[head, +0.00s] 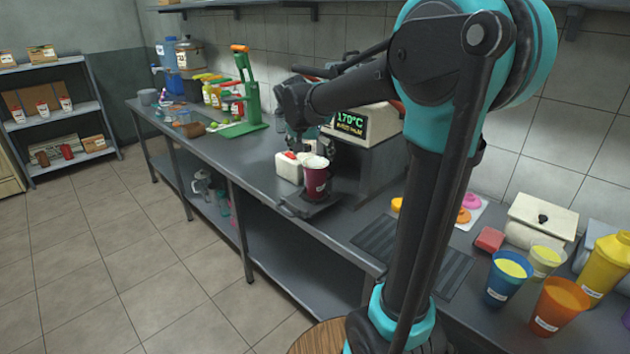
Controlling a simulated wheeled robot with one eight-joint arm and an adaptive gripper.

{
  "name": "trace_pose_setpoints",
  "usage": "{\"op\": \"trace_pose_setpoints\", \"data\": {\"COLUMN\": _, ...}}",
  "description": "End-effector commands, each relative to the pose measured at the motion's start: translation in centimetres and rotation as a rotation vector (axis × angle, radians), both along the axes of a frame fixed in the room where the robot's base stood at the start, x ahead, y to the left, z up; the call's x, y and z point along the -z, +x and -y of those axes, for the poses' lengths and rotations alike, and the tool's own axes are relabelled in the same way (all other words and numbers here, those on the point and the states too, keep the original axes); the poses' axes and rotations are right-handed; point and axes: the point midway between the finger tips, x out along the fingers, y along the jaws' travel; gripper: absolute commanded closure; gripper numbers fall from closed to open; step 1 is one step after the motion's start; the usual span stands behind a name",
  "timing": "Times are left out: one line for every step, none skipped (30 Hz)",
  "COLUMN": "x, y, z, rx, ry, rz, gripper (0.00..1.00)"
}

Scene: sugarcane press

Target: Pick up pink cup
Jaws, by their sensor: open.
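The pink cup (316,181), dark pink with a white label, stands upright on a small dark tray (308,207) at the counter's front edge, in front of a machine with a lit display. My arm reaches across the right half of the head view, and my gripper (312,148) points down just above and behind the cup. The gripper is open. Its fingertips are small and partly hidden here, so I cannot tell whether they touch the cup's rim.
A white container (289,167) with a red part stands close left of the cup. The display machine (362,125) stands behind. Blue (507,278) and orange (556,304) cups are at the right. A green press (246,95) stands farther left. Grey counter (250,185) is bare left of the tray.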

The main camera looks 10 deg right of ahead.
Motion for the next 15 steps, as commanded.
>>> {"op": "trace_pose_setpoints", "data": {"x": 0.5, "y": 0.3, "z": 0.2, "rx": 0.001, "ry": 0.0, "rz": 0.0, "gripper": 0.08}}
{"op": "trace_pose_setpoints", "data": {"x": 0.7, "y": 0.4, "z": 0.3, "rx": 0.001, "ry": 0.0, "rz": 0.0, "gripper": 0.08}}
{"op": "trace_pose_setpoints", "data": {"x": 1.0, "y": 0.5, "z": 0.3, "rx": 0.001, "ry": 0.0, "rz": 0.0, "gripper": 0.08}}
{"op": "trace_pose_setpoints", "data": {"x": 1.1, "y": 0.5, "z": 0.4, "rx": 0.001, "ry": 0.0, "rz": 0.0, "gripper": 0.08}}
{"op": "trace_pose_setpoints", "data": {"x": 1.2, "y": 0.6, "z": 0.4, "rx": 0.0, "ry": 0.0, "rz": 0.0, "gripper": 0.08}}
{"op": "trace_pose_setpoints", "data": {"x": 1.4, "y": 0.7, "z": 0.4, "rx": 0.0, "ry": 0.0, "rz": 0.0, "gripper": 0.08}}
{"op": "trace_pose_setpoints", "data": {"x": 1.5, "y": 0.8, "z": 0.4, "rx": 0.0, "ry": 0.0, "rz": 0.0, "gripper": 0.08}}
{"op": "trace_pose_setpoints", "data": {"x": 1.7, "y": 0.9, "z": 0.4, "rx": 0.001, "ry": 0.0, "rz": 0.0, "gripper": 0.08}}
{"op": "trace_pose_setpoints", "data": {"x": 2.1, "y": 1.2, "z": 0.5, "rx": 0.001, "ry": 0.0, "rz": 0.0, "gripper": 0.08}}
{"op": "trace_pose_setpoints", "data": {"x": 2.4, "y": 1.4, "z": 0.5, "rx": 0.001, "ry": 0.0, "rz": 0.0, "gripper": 0.08}}
{"op": "trace_pose_setpoints", "data": {"x": 2.8, "y": 1.7, "z": 0.6, "rx": 0.001, "ry": 0.0, "rz": 0.0, "gripper": 0.08}}
{"op": "trace_pose_setpoints", "data": {"x": 3.2, "y": 2.1, "z": 0.6, "rx": 0.001, "ry": 0.0, "rz": 0.0, "gripper": 0.08}}
{"op": "trace_pose_setpoints", "data": {"x": 3.6, "y": 2.3, "z": 0.7, "rx": 0.001, "ry": 0.0, "rz": 0.0, "gripper": 0.08}}
{"op": "trace_pose_setpoints", "data": {"x": 3.9, "y": 2.5, "z": 0.8, "rx": 0.0, "ry": -0.001, "rz": 0.0, "gripper": 0.08}}
{"op": "trace_pose_setpoints", "data": {"x": 4.4, "y": 2.7, "z": 0.9, "rx": 0.001, "ry": 0.0, "rz": 0.0, "gripper": 0.08}}
